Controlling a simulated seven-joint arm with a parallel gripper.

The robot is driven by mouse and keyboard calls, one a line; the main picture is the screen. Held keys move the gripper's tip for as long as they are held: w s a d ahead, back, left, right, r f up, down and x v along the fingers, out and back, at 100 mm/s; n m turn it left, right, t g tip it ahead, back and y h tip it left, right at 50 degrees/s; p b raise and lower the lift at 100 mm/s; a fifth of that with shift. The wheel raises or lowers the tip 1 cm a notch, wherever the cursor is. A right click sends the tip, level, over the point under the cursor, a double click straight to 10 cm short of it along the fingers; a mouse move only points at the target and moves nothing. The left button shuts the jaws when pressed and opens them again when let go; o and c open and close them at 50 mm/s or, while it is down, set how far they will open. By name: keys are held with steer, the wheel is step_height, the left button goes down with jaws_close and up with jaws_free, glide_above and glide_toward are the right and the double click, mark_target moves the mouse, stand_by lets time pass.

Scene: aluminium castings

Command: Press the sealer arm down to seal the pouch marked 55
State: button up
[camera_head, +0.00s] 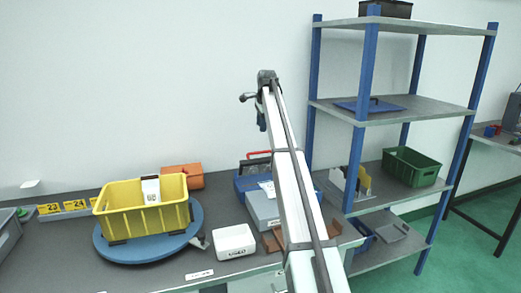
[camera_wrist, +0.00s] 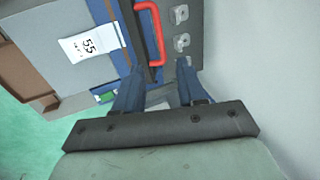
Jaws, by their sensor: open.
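The sealer is a grey and blue machine with a red handle (camera_head: 258,153) on its arm, at the back of the bench. In the wrist view the red handle (camera_wrist: 159,35) stands over a blue strip, beside a grey panel with several knobs (camera_wrist: 182,42). The pouch label reading 55 (camera_wrist: 90,44) lies on the sealer's grey surface (camera_wrist: 40,30), its edge meeting the blue strip. My gripper (camera_wrist: 158,85) is open and empty, its two blue fingers apart, just below the handle in the picture. In the head view my gripper (camera_head: 262,122) is above the sealer, partly hidden by my arm.
A yellow crate (camera_head: 145,221) sits on a blue turntable (camera_head: 112,250) at left. An orange box (camera_head: 182,176) stands behind. A white USED box (camera_head: 234,241) is at the front. A blue-post shelf unit (camera_head: 365,110) rises at right, holding a green bin (camera_head: 412,166).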

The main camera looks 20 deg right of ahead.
mark_target(261, 162)
steer(key=x, duration=1.4)
steer(key=shift+d, duration=0.35)
steer(key=shift+s, duration=0.1)
steer(key=shift+c, duration=0.5)
jaws_close()
